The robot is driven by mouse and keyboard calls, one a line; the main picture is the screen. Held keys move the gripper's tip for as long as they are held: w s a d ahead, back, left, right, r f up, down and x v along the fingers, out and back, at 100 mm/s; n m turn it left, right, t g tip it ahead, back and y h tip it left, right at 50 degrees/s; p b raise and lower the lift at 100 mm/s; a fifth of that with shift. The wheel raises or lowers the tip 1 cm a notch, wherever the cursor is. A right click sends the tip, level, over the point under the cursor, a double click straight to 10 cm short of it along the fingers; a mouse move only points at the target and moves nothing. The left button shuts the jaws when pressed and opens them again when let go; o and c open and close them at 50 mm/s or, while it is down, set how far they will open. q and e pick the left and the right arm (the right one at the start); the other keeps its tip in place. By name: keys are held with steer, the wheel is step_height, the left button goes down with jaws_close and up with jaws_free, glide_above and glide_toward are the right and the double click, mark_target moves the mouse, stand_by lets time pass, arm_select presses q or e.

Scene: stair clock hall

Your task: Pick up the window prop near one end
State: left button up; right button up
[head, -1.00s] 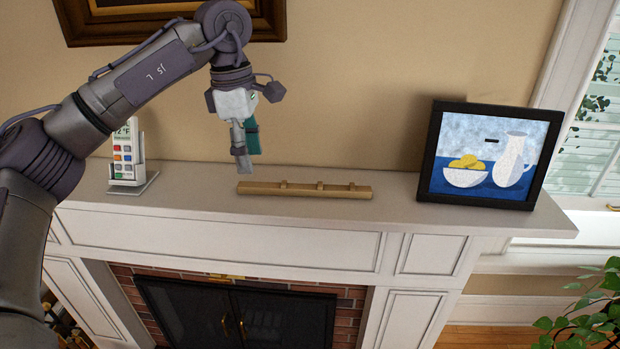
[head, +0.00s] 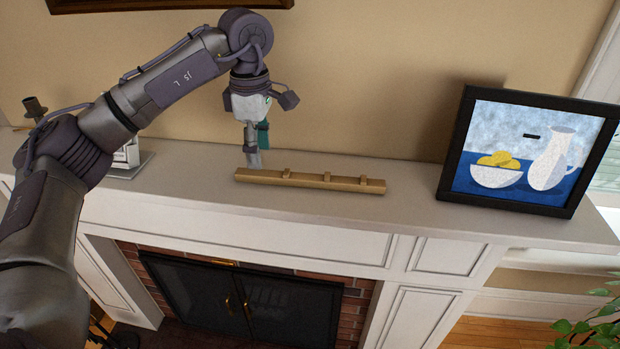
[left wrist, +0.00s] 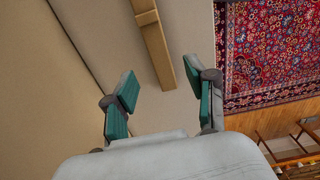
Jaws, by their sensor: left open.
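The window prop (head: 309,181) is a light wooden bar with small raised notches, lying flat on the mantel shelf. It also shows in the left wrist view (left wrist: 153,42), where its near end lies ahead of and between the two fingers. My left gripper (head: 256,158) points down just above and behind the prop's left end in the head view. In the left wrist view my left gripper (left wrist: 160,92) is open and empty, with teal finger pads apart. It does not appear to touch the prop. My right gripper is not in view.
The mantel (head: 410,215) is clear around the prop. A framed still-life picture (head: 522,153) leans at the right. A remote in a stand (head: 128,158) is partly hidden behind my left arm. A dark candlestick (head: 35,108) stands far left. A fireplace (head: 250,305) lies below.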

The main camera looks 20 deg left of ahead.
mark_target(260, 172)
arm_select(q)
steer(key=shift+s+a+f+p, duration=0.1)
steer(key=shift+f+p, duration=0.75)
step_height(260, 172, down, 3)
steer(key=shift+r+p, duration=0.2)
steer(key=shift+p, duration=0.2)
steer(key=shift+a+f, duration=0.1)
steer(key=shift+f, duration=0.3)
steer(key=shift+c, duration=0.3)
jaws_close()
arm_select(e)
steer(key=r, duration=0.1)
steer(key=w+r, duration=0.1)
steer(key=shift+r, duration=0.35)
